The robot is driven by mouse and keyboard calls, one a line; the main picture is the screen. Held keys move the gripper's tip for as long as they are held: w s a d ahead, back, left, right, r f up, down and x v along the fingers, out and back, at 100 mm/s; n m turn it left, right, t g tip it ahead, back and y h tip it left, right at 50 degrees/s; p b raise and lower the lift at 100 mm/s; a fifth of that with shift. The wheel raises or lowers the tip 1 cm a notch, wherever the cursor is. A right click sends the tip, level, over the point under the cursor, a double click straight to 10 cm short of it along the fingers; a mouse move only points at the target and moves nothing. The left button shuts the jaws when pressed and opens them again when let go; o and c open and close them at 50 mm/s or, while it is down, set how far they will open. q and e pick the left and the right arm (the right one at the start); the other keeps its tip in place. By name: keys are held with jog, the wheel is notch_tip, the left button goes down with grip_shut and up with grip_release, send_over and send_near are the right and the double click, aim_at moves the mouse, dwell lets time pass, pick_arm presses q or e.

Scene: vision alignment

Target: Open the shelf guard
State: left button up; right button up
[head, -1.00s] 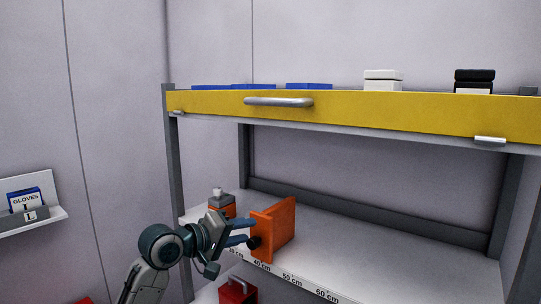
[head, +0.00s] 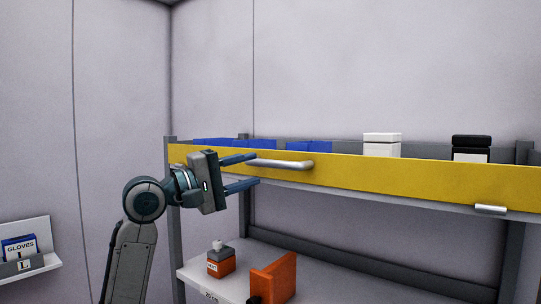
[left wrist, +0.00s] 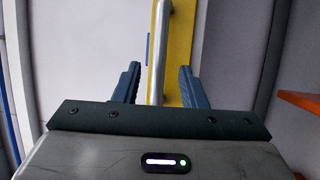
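The shelf guard (head: 400,179) is a yellow board across the front of the upper shelf, standing upright. A silver bar handle (head: 285,164) is fixed on its face toward the left. My left gripper (head: 250,171) is open at the left end of the handle, its two fingers one above the other. In the left wrist view the yellow guard (left wrist: 180,50) and the handle (left wrist: 158,60) lie between the spread fingers (left wrist: 158,82). The fingers do not close on the handle. A silver latch (head: 490,210) shows at the guard's lower right edge. My right gripper is not in view.
Blue bins (head: 308,146), a white box (head: 381,145) and a black-and-white box (head: 471,149) stand behind the guard. On the lower shelf are an orange bracket (head: 273,278) and an orange bottle (head: 221,262). A glove holder (head: 20,255) is on the left wall.

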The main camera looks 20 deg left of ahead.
aim_at(267, 165)
pick_arm(q)
jog(key=p+x, duration=0.2)
jog(key=x, duration=0.3)
jog(key=shift+r+p, duration=0.2)
jog(key=shift+p, duration=0.1)
jog(key=shift+w+d+f, duration=0.1)
jog(key=shift+w+d, duration=0.25)
jog(key=shift+c, duration=0.9)
grip_shut()
